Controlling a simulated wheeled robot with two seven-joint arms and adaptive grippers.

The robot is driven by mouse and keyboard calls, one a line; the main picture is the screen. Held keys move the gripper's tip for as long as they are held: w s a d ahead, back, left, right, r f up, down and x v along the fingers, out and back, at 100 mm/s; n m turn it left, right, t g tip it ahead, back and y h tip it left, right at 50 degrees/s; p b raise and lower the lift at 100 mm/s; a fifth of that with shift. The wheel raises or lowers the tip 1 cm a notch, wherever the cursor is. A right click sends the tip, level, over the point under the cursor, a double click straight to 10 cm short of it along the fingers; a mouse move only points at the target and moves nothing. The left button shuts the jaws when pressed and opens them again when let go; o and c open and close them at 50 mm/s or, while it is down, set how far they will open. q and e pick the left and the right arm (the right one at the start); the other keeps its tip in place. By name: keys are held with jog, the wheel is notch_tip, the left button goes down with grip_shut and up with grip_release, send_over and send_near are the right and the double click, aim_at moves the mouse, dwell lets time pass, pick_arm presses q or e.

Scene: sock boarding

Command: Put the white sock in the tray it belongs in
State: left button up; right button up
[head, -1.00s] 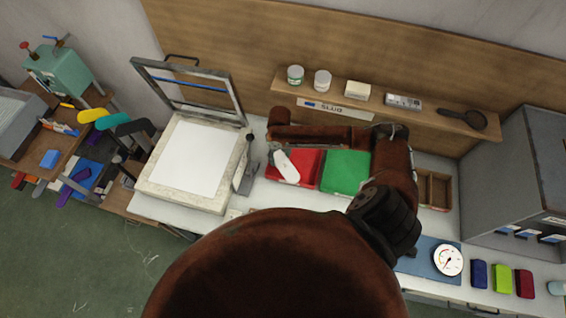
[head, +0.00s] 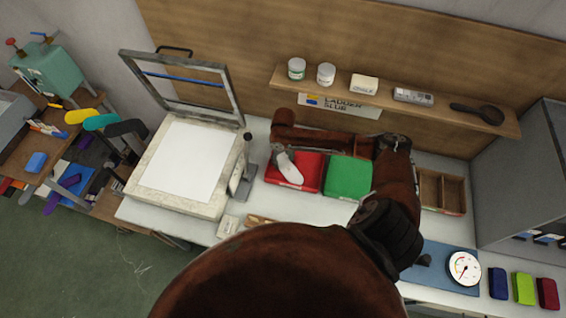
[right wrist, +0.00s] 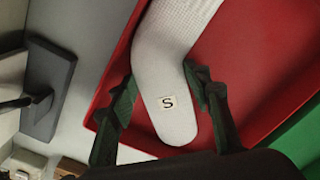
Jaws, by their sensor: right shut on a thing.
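The white sock (head: 289,168) shows at the left part of the red tray (head: 313,182) in the head view. In the right wrist view the sock (right wrist: 175,75) has a tag with a black "S" near its rounded end, with red tray surface (right wrist: 255,50) behind it. My right gripper (right wrist: 168,100) has a finger on each side of the sock and is shut on it. Whether the sock touches the tray floor is unclear. The green tray (head: 348,177) is directly right of the red one. My left gripper is not in view.
A wooden compartment box (head: 441,191) is to the right. A shelf (head: 390,107) with jars runs behind. A round dial (head: 464,268) lies front right.

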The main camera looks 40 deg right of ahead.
aim_at(284, 163)
jog(key=shift+r, duration=0.1)
jog(key=o, duration=0.9)
notch_tip(284, 163, up, 12)
jog(key=shift+r, duration=0.1)
dwell(0.7)
